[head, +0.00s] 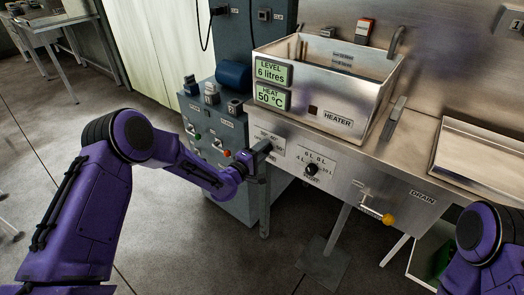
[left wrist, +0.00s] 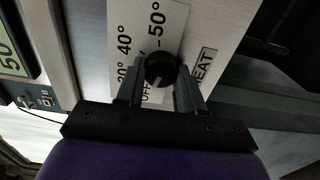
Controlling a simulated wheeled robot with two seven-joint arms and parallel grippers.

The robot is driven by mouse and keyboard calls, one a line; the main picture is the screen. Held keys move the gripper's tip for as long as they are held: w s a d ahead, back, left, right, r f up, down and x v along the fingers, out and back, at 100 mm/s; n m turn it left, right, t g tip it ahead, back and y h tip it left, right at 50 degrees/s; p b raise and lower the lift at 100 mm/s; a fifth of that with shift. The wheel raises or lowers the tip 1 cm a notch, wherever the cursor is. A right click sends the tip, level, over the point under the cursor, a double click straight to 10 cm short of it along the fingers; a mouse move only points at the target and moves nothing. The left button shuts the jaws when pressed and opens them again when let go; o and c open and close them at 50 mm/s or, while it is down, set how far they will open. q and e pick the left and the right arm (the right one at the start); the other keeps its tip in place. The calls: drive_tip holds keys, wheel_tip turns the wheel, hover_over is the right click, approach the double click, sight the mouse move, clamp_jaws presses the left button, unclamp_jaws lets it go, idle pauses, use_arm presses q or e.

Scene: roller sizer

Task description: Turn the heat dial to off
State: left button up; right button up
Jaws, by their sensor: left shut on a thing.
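The pointer line shows on the knob's lower side, on the side of the OFF mark, which is partly covered. In the head view my left gripper (head: 262,148) is at the front panel and hides the dial. The heat display (head: 271,97) reads 50 °C. My right gripper is out of view.
The level display (head: 270,72) reads 6 litres. A level dial (head: 311,170) is right of the heat dial, with a yellow-ended drain handle (head: 387,218) farther right. A metal tank (head: 345,100) stands above. A grey control cabinet (head: 212,135) is close on the left.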

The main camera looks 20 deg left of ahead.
use_arm(q)
drive_tip(key=o, duration=1)
drive_tip(key=shift+o, duration=0.2)
drive_tip(key=v, duration=1)
drive_tip(key=shift+s+b, duration=0.3)
drive_tip(key=shift+b, duration=0.05)
drive_tip(key=shift+a, duration=0.15)
